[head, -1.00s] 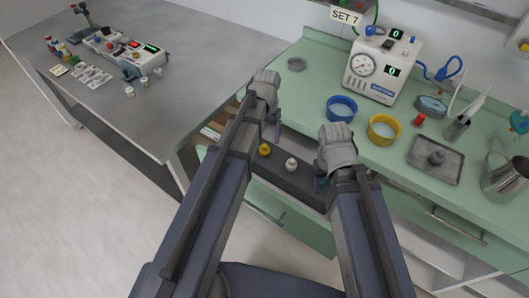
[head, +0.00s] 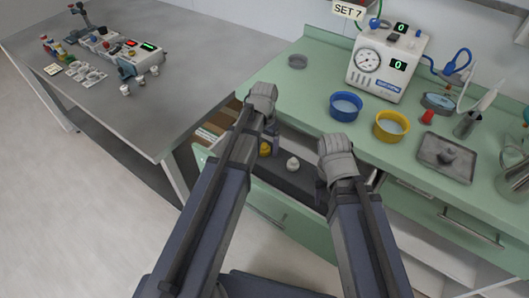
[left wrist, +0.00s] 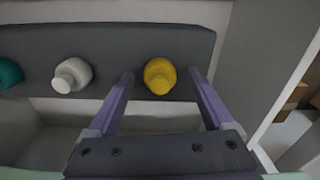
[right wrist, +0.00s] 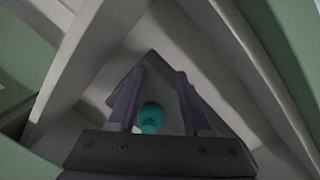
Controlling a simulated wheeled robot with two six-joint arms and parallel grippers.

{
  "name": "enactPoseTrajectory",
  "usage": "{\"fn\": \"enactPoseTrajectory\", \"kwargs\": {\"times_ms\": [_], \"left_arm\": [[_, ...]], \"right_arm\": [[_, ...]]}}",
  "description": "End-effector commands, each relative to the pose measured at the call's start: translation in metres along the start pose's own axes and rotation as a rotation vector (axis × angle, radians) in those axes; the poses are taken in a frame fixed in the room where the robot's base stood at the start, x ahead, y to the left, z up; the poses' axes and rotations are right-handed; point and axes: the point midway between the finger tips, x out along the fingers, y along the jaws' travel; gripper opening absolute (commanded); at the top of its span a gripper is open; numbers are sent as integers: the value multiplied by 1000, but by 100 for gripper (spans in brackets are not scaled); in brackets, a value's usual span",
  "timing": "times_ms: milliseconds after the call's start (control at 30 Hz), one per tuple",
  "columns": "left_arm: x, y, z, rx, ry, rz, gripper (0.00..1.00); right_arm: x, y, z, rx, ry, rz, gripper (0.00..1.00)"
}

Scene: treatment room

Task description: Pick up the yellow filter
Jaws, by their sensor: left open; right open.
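The yellow filter (head: 265,149) is a small rounded knob-like piece on a dark grey strip (head: 309,182) in the open drawer. In the left wrist view the yellow filter (left wrist: 160,76) shows between the two fingers. My left gripper (head: 270,137) is open over it, a finger on either side, not closed on it. A white filter (head: 293,163) sits beside it on the strip and shows in the left wrist view (left wrist: 73,75). A teal filter (right wrist: 151,117) lies between the fingers of my right gripper (right wrist: 160,76), which is open over the drawer.
The drawer's green front (head: 270,207) faces me, with brown items (head: 212,131) at its left end. The green counter (head: 300,84) above holds a blue bowl (head: 345,106), a yellow bowl (head: 391,126), a gauge device (head: 388,62) and a tray (head: 447,158). A grey table (head: 150,110) stands left.

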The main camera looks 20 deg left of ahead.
Motion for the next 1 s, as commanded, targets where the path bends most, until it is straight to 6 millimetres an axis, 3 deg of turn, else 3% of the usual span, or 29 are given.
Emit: {"fn": "enactPoseTrajectory", "kwargs": {"times_ms": [67,167,833,1000], "left_arm": [[-1,0,0,0,0,0,86],[-1,0,0,0,0,0,75],[-1,0,0,0,0,0,0],[-1,0,0,0,0,0,0]], "right_arm": [[-1,0,0,0,0,0,50],[-1,0,0,0,0,0,50],[-1,0,0,0,0,0,50],[-1,0,0,0,0,0,50]]}}
